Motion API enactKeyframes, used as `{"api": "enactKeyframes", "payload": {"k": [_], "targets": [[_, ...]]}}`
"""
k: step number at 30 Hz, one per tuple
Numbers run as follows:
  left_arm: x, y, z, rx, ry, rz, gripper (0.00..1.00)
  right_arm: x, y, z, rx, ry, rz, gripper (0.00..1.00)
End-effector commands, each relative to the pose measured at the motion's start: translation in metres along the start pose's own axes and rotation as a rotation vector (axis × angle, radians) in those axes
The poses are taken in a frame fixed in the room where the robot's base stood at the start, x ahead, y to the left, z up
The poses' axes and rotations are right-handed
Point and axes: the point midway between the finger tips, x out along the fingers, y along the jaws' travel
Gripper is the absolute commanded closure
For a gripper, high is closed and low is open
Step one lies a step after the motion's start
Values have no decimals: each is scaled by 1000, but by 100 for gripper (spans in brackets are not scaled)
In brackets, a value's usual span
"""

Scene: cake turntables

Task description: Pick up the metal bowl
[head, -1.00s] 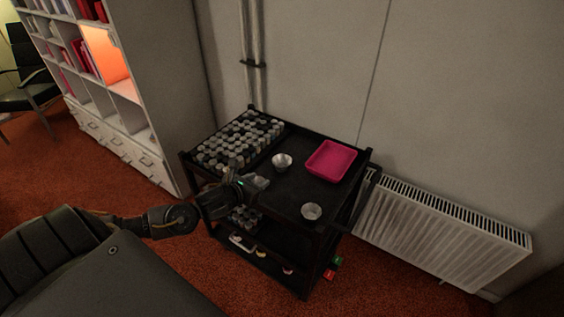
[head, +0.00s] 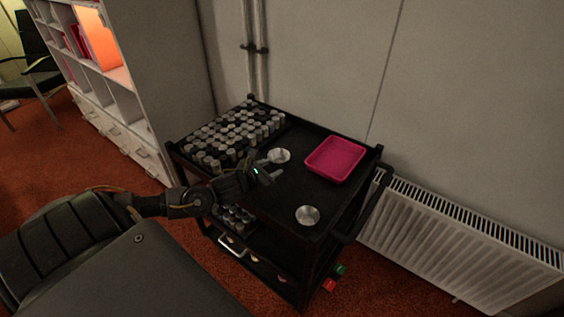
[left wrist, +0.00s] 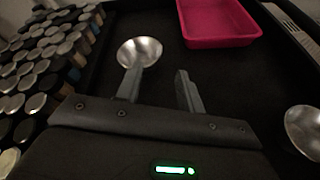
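Two metal bowls are on the black cart top. One metal bowl (head: 279,156) is near the middle, beside the cans; it also shows in the left wrist view (left wrist: 140,50), just beyond one fingertip. The other metal bowl (head: 308,215) is near the front corner, and is partly seen at the right edge of the left wrist view (left wrist: 304,130). My left gripper (head: 272,169) is over the cart top, close to the middle bowl. Its two fingers (left wrist: 158,84) are apart with nothing between them. Whether a finger touches the bowl I cannot tell. My right gripper is not in view.
A pink tray (head: 335,159) lies at the back right of the cart top. Several cans (head: 225,135) fill the left part. A raised rim and corner posts edge the cart (head: 270,207). A radiator (head: 460,240) stands to the right.

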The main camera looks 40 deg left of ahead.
Motion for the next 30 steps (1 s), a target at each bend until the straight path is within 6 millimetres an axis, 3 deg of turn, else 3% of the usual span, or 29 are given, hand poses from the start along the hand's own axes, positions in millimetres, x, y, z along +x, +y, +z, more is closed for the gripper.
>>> {"api": "enactKeyframes", "payload": {"k": [6, 16, 24, 30], "targets": [[32, 2, 0, -4, 1, 5, 62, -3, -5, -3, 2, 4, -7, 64], [48, 1, 1, -2, 1, 0, 62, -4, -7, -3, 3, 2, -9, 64], [86, 2, 0, -4, 1, 0, 62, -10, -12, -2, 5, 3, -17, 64], [96, 2, -2, -1, 1, -2, 62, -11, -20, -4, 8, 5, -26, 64]]}}
